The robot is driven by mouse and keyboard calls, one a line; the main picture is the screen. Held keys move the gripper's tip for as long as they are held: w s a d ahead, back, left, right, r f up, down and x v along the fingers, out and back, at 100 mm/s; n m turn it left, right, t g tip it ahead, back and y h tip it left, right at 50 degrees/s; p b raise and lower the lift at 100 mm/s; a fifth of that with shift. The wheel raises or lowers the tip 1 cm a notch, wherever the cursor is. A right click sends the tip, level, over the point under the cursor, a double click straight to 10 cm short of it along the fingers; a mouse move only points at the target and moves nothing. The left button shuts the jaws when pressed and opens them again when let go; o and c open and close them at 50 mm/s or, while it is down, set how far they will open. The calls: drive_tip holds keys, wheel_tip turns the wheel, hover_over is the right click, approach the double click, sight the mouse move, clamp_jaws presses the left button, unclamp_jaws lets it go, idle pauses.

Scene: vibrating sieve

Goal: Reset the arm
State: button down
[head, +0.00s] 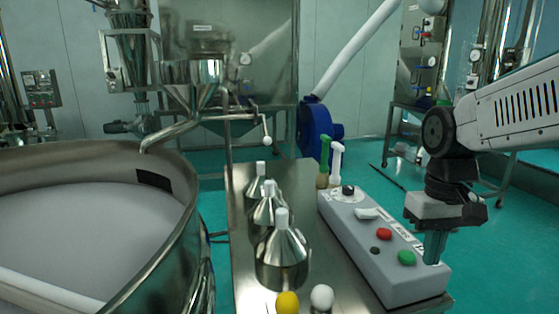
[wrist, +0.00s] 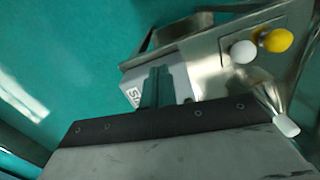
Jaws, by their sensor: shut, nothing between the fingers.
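My gripper (head: 434,258) hangs from my arm at the right of the head view, fingers pointing down. Its fingers are together and hold nothing. They appear just beside or over the near right end of the grey control box (head: 357,247); I cannot tell whether they touch it. In the wrist view the closed fingers (wrist: 154,88) lie in front of the box's end (wrist: 178,80). The box carries a green button (head: 407,257), a red button (head: 384,234) and a dark knob (head: 348,190).
A steel table (head: 243,235) holds several metal cones with white tops (head: 282,255). A yellow ball (head: 287,302) and a white ball (head: 322,297) are at its near end. A large round sieve (head: 90,220) stands left. Green floor (head: 500,270) lies open at right.

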drive_tip(key=s+t, duration=0.2)
drive_tip(key=s, duration=1.2)
drive_tip(key=shift+s+m, duration=0.15)
drive_tip(key=shift+m, duration=0.25)
